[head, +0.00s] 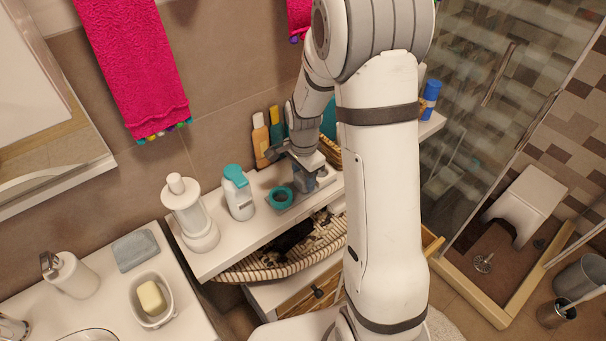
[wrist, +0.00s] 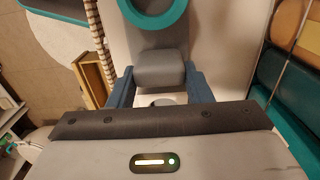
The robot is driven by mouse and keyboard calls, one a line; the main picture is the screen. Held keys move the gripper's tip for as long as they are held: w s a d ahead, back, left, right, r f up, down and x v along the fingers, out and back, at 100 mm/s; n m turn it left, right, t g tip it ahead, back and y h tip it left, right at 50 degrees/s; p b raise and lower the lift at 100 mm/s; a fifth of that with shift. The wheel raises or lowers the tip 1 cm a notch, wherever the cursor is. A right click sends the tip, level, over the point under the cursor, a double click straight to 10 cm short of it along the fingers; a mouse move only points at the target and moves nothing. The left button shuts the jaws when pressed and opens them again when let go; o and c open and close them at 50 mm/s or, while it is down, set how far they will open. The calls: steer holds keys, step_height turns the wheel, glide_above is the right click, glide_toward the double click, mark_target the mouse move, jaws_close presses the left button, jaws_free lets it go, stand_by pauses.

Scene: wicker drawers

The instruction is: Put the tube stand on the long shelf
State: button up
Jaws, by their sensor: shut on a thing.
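The tube stand (head: 284,208) is a grey piece with a teal ring, at the white long shelf (head: 262,224) in the head view. My gripper (head: 305,180) is at its right end. In the wrist view, the blue-grey fingers of my gripper (wrist: 160,90) are shut on the grey block of the tube stand (wrist: 160,68), one on each side. The teal ring lies beyond the fingers. The stand looks level and is over the shelf top or on it. I cannot tell whether its underside touches the shelf.
A white bottle with a teal cap (head: 239,195) and a white lidded container (head: 190,213) stand left of the stand. An orange bottle (head: 260,143) and green bottles are behind. A wicker basket (head: 327,150) is behind my arm. A striped basket (head: 250,267) lies below the shelf.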

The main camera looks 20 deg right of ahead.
steer(key=shift+r, duration=0.1)
steer(key=shift+f, duration=0.25)
steer(key=o, duration=1.3)
steer(key=shift+o, duration=0.2)
steer(key=shift+r, duration=0.1)
